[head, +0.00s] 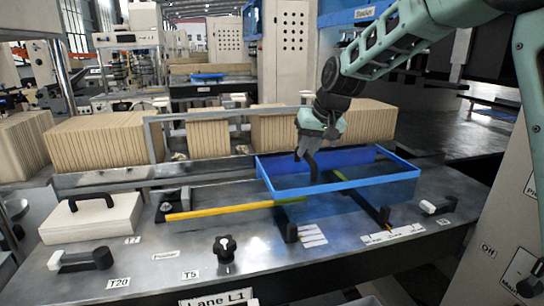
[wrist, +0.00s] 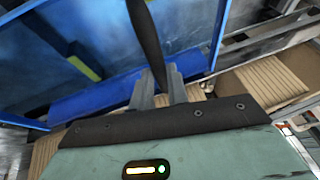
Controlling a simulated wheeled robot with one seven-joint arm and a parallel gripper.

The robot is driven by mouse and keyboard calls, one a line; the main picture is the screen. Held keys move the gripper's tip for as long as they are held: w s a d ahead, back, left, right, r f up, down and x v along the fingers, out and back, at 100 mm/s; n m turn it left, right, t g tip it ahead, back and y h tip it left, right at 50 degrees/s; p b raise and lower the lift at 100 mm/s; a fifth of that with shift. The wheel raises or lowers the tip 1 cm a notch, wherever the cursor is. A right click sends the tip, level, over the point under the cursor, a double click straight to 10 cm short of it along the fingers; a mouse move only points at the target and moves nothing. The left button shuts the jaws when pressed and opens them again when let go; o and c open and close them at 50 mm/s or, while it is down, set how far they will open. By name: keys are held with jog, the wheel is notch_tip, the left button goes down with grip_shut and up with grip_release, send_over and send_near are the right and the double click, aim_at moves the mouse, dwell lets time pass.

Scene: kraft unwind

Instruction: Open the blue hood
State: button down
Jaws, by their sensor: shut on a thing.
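The blue hood (head: 350,185) is a see-through box with a bright blue frame on the metal bench, right of centre in the head view. Its blue frame also shows in the wrist view (wrist: 98,96). My gripper (head: 306,153) is above the hood's far left part, pointing down. In the wrist view its two grey fingers (wrist: 160,90) are shut on a dark bar, the black handle (wrist: 146,40). The handle's curved dark end (head: 314,172) shows below the gripper in the head view. I cannot tell whether the hood is raised at all.
A yellow bar (head: 220,209) runs left from the hood. A white lid with a black handle (head: 92,218), a black lever (head: 80,262) and a round knob (head: 225,248) are on the bench. Stacked brown sheets (head: 105,137) stand behind a metal rail.

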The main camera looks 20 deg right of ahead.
send_over(334, 167)
jog(key=shift+a+b, duration=0.1)
jog(key=shift+b, duration=0.2)
jog(key=c, duration=1.4)
grip_release()
jog(key=shift+o, duration=0.2)
jog(key=shift+r, duration=0.15)
jog(key=b+v, duration=0.2)
jog(key=v, duration=1.5)
jog(key=shift+b, duration=0.3)
jog(key=shift+s, duration=0.1)
